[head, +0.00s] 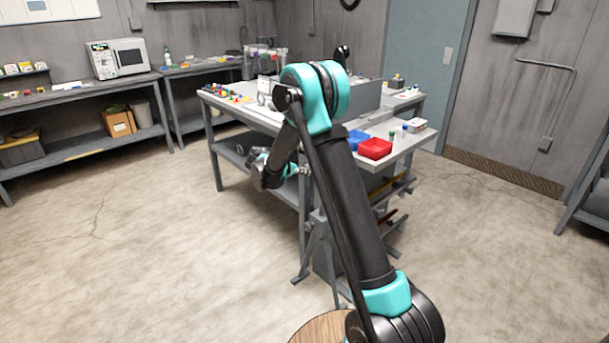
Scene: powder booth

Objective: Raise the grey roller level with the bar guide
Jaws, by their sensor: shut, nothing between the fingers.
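A grey stand with splayed legs (303,265) is on the floor at the near end of the workbench, partly hidden behind my arm. I cannot clearly make out the grey roller; it may belong to this stand. I cannot pick out the bar guide among the things on and around the bench. My gripper (303,171) is small in the picture, beside the bench's near side and above the stand. It looks shut and empty, and I see it touching nothing.
A round wooden top (318,328) shows at the bottom edge. A microwave (118,58) stands on the left bench. The floor at left is clear.

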